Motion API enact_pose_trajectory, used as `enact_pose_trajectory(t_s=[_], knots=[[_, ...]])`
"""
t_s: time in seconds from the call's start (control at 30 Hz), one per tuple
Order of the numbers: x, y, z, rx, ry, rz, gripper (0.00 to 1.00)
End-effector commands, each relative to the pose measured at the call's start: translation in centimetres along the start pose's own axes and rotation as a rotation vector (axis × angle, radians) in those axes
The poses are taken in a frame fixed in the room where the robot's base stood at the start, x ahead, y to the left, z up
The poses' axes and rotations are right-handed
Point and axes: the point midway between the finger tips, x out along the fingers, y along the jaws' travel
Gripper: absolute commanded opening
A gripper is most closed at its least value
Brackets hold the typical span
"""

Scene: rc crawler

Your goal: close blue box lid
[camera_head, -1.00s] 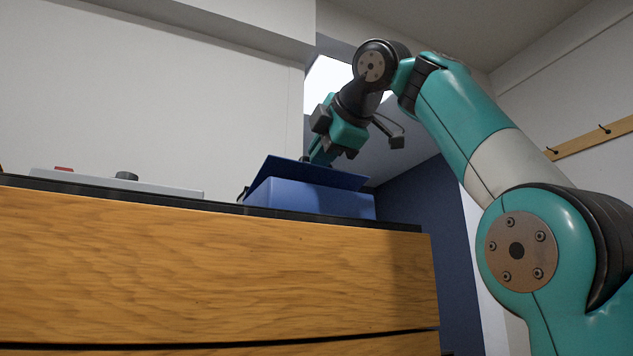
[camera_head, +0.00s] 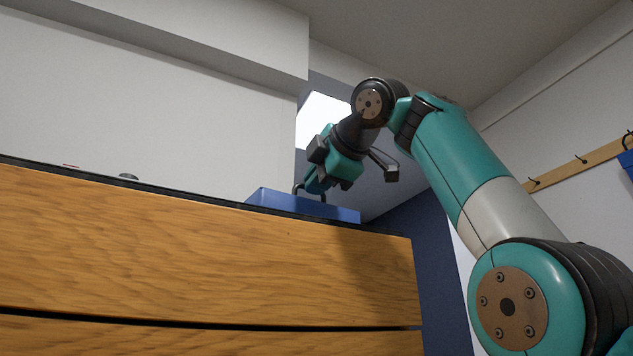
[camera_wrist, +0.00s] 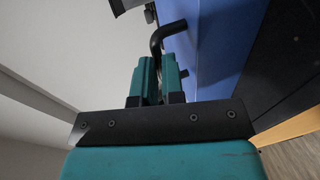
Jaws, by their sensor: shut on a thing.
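The blue box (camera_head: 285,201) sits on the top of the wooden cabinet, near its right end. In the head view its top edge looks about level, with no raised lid panel visible; whether the lid is fully seated cannot be told from this low angle. A black bar handle (camera_wrist: 160,38) shows in the wrist view beside the blue surface (camera_wrist: 222,40). My gripper (camera_wrist: 155,72) has its teal fingers close together, shut on the handle. In the head view my gripper (camera_head: 318,185) points down onto the box top.
The wooden cabinet (camera_head: 200,260) has a dark top edge. A hook rail (camera_head: 580,162) is on the right wall. The space above the cabinet to the left is clear.

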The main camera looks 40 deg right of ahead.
Motion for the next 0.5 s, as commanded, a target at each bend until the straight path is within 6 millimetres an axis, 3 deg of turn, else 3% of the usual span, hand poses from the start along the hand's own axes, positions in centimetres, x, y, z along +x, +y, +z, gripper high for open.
enact_pose_trajectory(t_s=[0.17,0.23,0.27,0.5], knots=[[0.62,-0.79,-0.09,-0.015,0.002,-0.026,0.02],[0.67,-0.81,-0.06,-0.014,0.002,-0.027,0.18],[0.66,-0.79,-0.04,-0.013,0.001,-0.026,0.22],[0.46,-0.60,0.07,-0.010,-0.001,-0.019,0.22]])
